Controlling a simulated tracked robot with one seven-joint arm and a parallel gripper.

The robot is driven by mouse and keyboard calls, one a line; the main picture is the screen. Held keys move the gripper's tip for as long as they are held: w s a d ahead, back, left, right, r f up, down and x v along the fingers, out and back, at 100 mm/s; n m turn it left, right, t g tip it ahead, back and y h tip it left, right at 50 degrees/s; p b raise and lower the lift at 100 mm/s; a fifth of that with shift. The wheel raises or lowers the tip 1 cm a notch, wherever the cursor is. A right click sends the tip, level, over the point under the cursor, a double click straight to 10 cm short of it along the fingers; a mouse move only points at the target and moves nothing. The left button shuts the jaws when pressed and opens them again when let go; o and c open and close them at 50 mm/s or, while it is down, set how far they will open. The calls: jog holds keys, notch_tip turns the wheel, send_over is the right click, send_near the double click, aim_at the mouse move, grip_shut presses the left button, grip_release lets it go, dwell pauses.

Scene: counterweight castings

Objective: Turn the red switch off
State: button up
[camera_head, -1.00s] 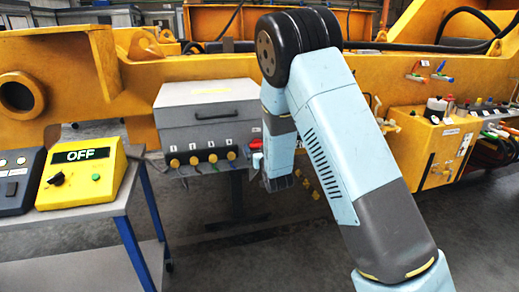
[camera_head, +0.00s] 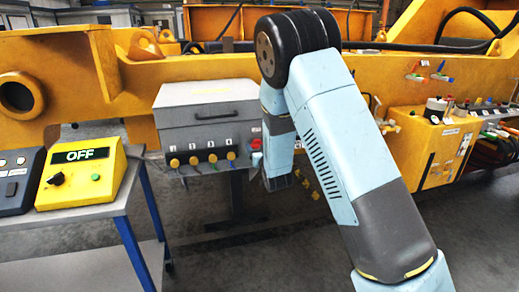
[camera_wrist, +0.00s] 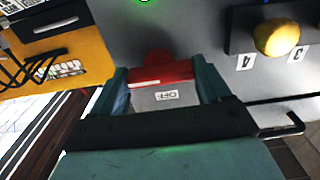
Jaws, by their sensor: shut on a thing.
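The red switch (camera_wrist: 162,72) shows in the wrist view between my gripper's fingers, on a grey panel. Below it is a pale plate (camera_wrist: 165,97) with an "OFF" label. My gripper (camera_wrist: 162,84) is shut on the red switch, with a teal finger on each side. In the head view, the red switch (camera_head: 256,145) is a small red patch at the right edge of the grey box (camera_head: 208,115). My arm's end is beside it and hides most of my gripper there. The switch's exact position is hard to tell.
Yellow knobs (camera_head: 192,160) line the box's front, left of the switch; one knob (camera_wrist: 276,37) is close by in the wrist view. A yellow console (camera_head: 85,178) reading "OFF" stands on a table at left. A large yellow frame (camera_head: 60,62) runs behind.

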jog(key=shift+s+a+f+n, duration=0.1)
jog(key=shift+n, duration=4.35)
jog(key=shift+a+f+n, duration=0.1)
jog(key=shift+n, duration=4.35)
jog(key=o, duration=0.8)
jog(key=shift+o, duration=1.1)
jog(key=shift+d+r, duration=0.1)
jog(key=v, duration=1.3)
jog(key=shift+s, duration=0.3)
